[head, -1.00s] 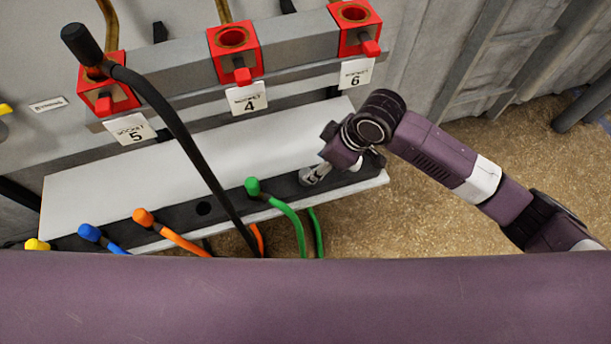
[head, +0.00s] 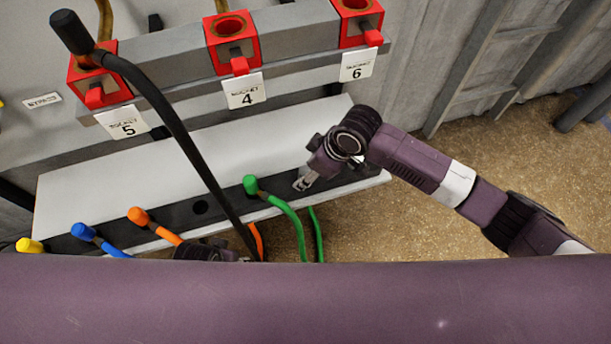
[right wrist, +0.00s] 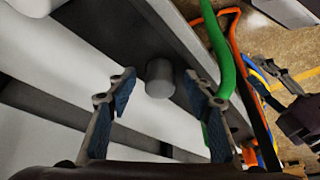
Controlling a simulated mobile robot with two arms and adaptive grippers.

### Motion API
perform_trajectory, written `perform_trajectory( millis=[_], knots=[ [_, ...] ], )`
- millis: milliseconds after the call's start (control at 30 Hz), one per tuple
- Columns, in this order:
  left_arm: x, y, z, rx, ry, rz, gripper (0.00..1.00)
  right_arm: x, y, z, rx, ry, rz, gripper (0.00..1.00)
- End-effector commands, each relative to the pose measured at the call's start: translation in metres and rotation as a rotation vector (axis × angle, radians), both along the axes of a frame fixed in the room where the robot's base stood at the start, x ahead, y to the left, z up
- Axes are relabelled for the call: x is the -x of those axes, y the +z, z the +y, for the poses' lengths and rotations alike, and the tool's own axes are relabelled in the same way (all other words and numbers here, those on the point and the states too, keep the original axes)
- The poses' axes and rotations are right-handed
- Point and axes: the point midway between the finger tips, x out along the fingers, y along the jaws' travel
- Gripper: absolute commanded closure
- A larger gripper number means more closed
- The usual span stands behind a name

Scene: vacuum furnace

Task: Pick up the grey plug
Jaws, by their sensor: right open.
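The grey plug (right wrist: 160,78) is a short grey cylinder in the right wrist view, standing at the dark strip of the white shelf. My right gripper (right wrist: 160,92) is open, with its two blue-padded fingers on either side of the plug and apart from it. In the head view my right gripper (head: 302,184) is over the dark strip, right of the green plug; I cannot make out the grey plug there. My left gripper (right wrist: 272,82) shows small at the right of the right wrist view; its finger state is unclear.
Green (head: 250,185), orange (head: 137,214), blue (head: 82,230) and yellow (head: 30,245) plugs line the shelf (head: 110,185). A black-tipped cable (head: 165,110) rises across it. Red sockets (head: 232,45) sit above. The green cable (right wrist: 220,55) runs close to my right finger.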

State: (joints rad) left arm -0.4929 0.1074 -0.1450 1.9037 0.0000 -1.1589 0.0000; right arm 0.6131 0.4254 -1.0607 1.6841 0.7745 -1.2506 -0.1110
Motion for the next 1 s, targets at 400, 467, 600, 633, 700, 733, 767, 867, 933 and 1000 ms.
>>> perform_trajectory(
  millis=[400, 467, 600, 633, 700, 733, 767, 867, 933, 1000],
  knots=[
    [0.0, 0.0, 0.0, 0.0, 0.0, 0.0, 0.55, 0.0, 0.0, 0.0, 0.001, 0.0, 0.0, 0.85],
    [0.0, 0.0, 0.0, 0.0, 0.0, 0.0, 0.55, 0.0, 0.0, 0.0, 0.001, 0.0, 0.0, 0.92],
    [0.0, 0.0, 0.0, 0.0, -0.001, 0.0, 0.55, 0.0, 0.001, 0.0, 0.0, 0.0, 0.0, 1.0],
    [0.0, 0.0, 0.0, 0.0, -0.001, 0.0, 0.55, 0.0, 0.001, 0.0, 0.0, 0.0, -0.001, 1.0],
    [0.0, 0.0, 0.0, 0.0, -0.001, 0.0, 0.55, 0.0, 0.001, 0.0, 0.0, 0.0, -0.001, 1.0],
    [0.0, 0.0, 0.0, 0.0, -0.001, 0.0, 0.55, 0.0, 0.001, 0.0, 0.0, 0.0, -0.001, 1.0],
    [0.0, 0.0, 0.0, 0.0, -0.001, 0.0, 0.55, 0.0, 0.001, 0.0, 0.0, 0.0, -0.001, 1.0],
    [-0.001, 0.001, 0.0, 0.0, -0.001, -0.003, 0.55, 0.0, 0.003, 0.0, 0.0, 0.0, -0.001, 1.0],
    [-0.001, 0.0, 0.0, 0.001, -0.001, -0.006, 0.55, -0.001, 0.006, 0.0, 0.0, 0.0, -0.001, 1.0],
    [0.0, -0.003, 0.0, 0.0, -0.001, -0.003, 0.55, -0.001, 0.011, 0.0, 0.0, 0.0, -0.001, 1.0]
  ],
)
